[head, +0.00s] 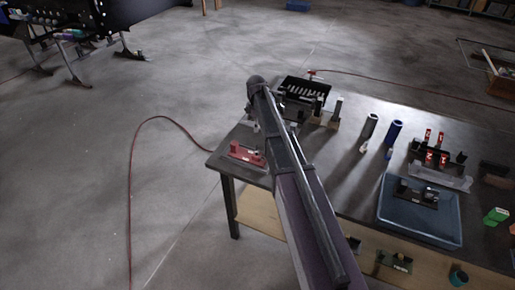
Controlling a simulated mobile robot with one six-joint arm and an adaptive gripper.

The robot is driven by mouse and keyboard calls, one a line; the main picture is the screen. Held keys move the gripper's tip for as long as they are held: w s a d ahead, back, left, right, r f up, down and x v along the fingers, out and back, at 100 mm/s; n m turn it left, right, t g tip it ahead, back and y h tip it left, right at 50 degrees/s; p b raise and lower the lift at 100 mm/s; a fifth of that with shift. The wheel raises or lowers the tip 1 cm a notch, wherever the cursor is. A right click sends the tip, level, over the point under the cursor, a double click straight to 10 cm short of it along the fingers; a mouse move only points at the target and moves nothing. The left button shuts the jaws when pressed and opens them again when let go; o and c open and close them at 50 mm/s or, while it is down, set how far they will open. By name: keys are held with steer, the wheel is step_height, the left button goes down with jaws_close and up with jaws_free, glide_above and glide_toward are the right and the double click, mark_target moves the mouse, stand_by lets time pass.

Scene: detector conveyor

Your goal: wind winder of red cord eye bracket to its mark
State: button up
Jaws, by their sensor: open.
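A red bracket (246,155) with a flat base, a small upright red part and a pale label stands at the table's left corner. A red cord (168,118) runs from near that corner, arches over the floor and drops to the bottom edge. The winder and its mark are too small to tell apart. My arm crosses the middle of the view and passes just right of the bracket, covering what lies behind it. My gripper cannot be made out; the arm seems to hide it.
The dark table (335,180) holds a black slotted box (306,90), a blue cylinder (393,132), a grey cylinder (371,125), a red-and-black fixture (436,158) and a blue tray (395,222). Floor left of the table is open apart from the cord.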

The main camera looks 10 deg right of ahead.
mark_target(257, 149)
steer(key=shift+f, duration=0.15)
step_height(257, 149, down, 14)
steer(key=b, duration=1.3)
steer(key=shift+r+b, duration=0.25)
steer(key=shift+b, duration=0.15)
